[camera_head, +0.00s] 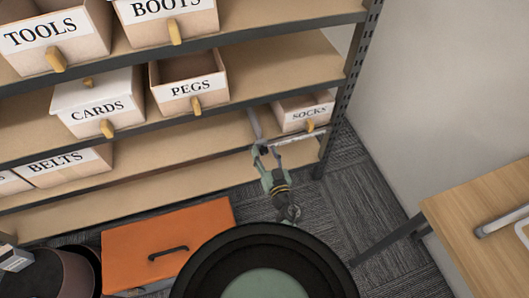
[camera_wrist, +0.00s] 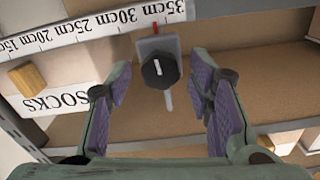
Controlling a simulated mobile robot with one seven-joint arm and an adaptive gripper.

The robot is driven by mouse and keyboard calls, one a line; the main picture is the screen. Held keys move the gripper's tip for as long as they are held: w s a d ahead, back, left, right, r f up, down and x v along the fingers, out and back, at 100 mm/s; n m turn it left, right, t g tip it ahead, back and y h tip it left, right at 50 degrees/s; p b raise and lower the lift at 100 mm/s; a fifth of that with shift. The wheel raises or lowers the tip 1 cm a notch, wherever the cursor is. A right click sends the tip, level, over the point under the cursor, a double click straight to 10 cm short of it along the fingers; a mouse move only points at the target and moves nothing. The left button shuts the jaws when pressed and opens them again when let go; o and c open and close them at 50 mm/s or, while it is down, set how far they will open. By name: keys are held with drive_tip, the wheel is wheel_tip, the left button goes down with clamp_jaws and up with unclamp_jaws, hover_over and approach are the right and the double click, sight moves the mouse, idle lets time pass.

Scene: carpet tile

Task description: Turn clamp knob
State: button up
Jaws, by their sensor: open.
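The clamp knob (camera_wrist: 160,72) is black and faceted with a white line on its face. In the wrist view it sits on a grey block (camera_wrist: 150,46) below a white ruler strip (camera_wrist: 92,30), with a small red mark above it. My gripper (camera_wrist: 165,85) is open, its purple-padded fingers on either side of the knob in the picture, with gaps on both sides. I cannot tell how far the fingertips are from it in depth. In the head view my gripper (camera_head: 265,150) is at the shelf edge left of the SOCKS bin, and the knob is not clearly visible.
The SOCKS bin (camera_head: 303,112) is close to my gripper. Other labelled bins, such as PEGS (camera_head: 190,82) and CARDS (camera_head: 98,102), stand on the shelves. An orange chest (camera_head: 165,240) is on the carpet, and a wooden table (camera_head: 480,215) is at right.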

drive_tip(key=shift+c, duration=0.2)
clamp_jaws()
idle(0.3)
drive_tip(key=shift+n, duration=0.3)
drive_tip(key=n+p, duration=0.1)
drive_tip(key=n, duration=0.3)
drive_tip(key=shift+a, duration=0.15)
drive_tip(key=n, duration=0.5)
drive_tip(key=shift+a+n+b, duration=0.1)
drive_tip(key=shift+n+b, duration=0.2)
drive_tip(key=shift+n, duration=0.1)
drive_tip(key=n+b, duration=0.1)
drive_tip(key=n, duration=0.4)
drive_tip(key=shift+f+b, duration=0.2)
drive_tip(key=shift+b, duration=0.1)
drive_tip(key=shift+n+b, duration=0.7)
drive_tip(key=shift+n, duration=1.5)
